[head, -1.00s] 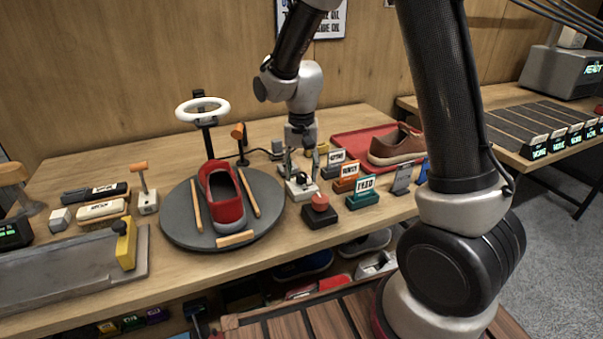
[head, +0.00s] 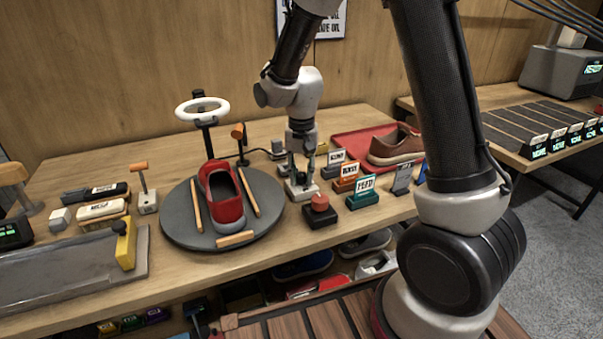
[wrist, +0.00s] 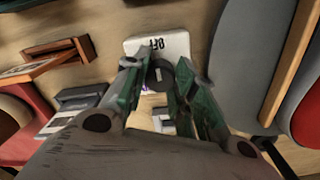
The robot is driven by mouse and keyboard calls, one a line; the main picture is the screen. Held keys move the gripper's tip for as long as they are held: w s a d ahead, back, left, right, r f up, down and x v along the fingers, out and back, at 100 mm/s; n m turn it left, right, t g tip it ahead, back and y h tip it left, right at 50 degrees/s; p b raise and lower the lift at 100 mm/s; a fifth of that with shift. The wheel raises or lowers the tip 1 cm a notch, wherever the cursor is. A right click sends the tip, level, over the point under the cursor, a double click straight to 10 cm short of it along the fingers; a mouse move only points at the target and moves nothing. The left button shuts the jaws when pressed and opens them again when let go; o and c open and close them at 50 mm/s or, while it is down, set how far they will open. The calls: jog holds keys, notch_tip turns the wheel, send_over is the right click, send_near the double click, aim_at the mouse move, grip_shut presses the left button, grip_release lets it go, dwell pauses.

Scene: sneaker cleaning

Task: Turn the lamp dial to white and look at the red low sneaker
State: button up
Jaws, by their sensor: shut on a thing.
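The lamp dial is a dark round knob (wrist: 160,76) on a white base (wrist: 165,45) marked OFF in the wrist view. In the head view the white base (head: 300,191) sits right of the turntable. My gripper (head: 301,178) points down over it, and in the wrist view its green-edged fingers (wrist: 162,80) are shut on the dial. The fingers hide part of the dial's markings. The red low sneaker (head: 223,196) rests on the dark round turntable (head: 180,228), toe toward the front. The white ring lamp (head: 203,109) stands behind it.
A red push button (head: 320,203) on a black box stands just in front of the dial. Several card holders, including a teal one (head: 362,198), stand to the right. A brown sneaker (head: 394,150) lies on a red tray (head: 345,139). A wooden-handled tool (head: 239,134) stands behind the turntable.

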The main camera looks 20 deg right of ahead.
aim_at(301, 174)
jog(key=n, duration=1.1)
dwell(0.3)
jog(key=shift+n, duration=0.3)
jog(key=o, duration=1.1)
jog(key=shift+c, duration=0.2)
notch_tip(301, 174, up, 12)
